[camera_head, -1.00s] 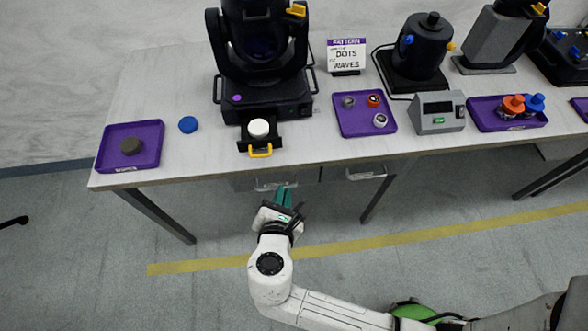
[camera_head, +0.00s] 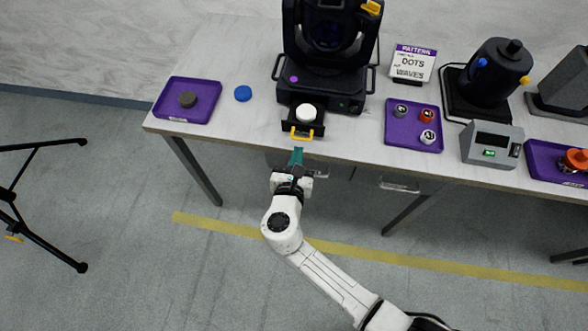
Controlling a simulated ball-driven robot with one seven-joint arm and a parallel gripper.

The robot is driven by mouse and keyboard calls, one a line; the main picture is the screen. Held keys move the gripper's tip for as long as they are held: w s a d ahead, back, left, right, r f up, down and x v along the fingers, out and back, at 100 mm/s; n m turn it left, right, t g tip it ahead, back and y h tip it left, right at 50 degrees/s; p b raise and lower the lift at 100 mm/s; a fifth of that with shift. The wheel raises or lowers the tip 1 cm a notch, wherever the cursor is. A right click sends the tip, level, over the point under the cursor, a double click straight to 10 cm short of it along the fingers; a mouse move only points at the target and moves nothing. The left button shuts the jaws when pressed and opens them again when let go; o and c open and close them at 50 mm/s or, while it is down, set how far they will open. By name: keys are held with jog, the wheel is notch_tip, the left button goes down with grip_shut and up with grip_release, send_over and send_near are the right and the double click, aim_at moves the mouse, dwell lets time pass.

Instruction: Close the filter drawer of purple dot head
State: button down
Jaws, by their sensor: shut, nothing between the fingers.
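The black stage head (camera_head: 330,60) with a purple dot (camera_head: 294,79) on its base stands on the table. Its filter drawer (camera_head: 290,122) sticks out at the front, with a yellow handle (camera_head: 302,133) and a white round disc (camera_head: 306,113) in it. My gripper (camera_head: 297,155), with teal fingers, is shut and empty. It is just below the yellow handle in the picture, by the table's front edge, and appears apart from it.
A purple tray (camera_head: 207,90) with a dark disc and a blue disc (camera_head: 243,93) lie left of the head. A purple tray (camera_head: 399,136) with small canisters, a grey box (camera_head: 488,153) and a sign (camera_head: 412,65) stand right. A black stand (camera_head: 75,210) is at far left.

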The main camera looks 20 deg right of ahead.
aim_at(306, 111)
jog(key=shift+x, duration=1.55)
jog(key=b+x, duration=0.1)
jog(key=x, duration=0.2)
jog(key=r+x, duration=0.1)
jog(key=x, duration=0.2)
jog(key=r+b+x, duration=0.1)
jog(key=x, duration=0.2)
jog(key=shift+w+d+b, duration=0.35)
jog(key=shift+w, duration=0.05)
jog(key=shift+w+d, duration=0.2)
jog(key=shift+w, duration=0.1)
jog(key=shift+r, duration=0.15)
jog(key=shift+d+r, duration=0.1)
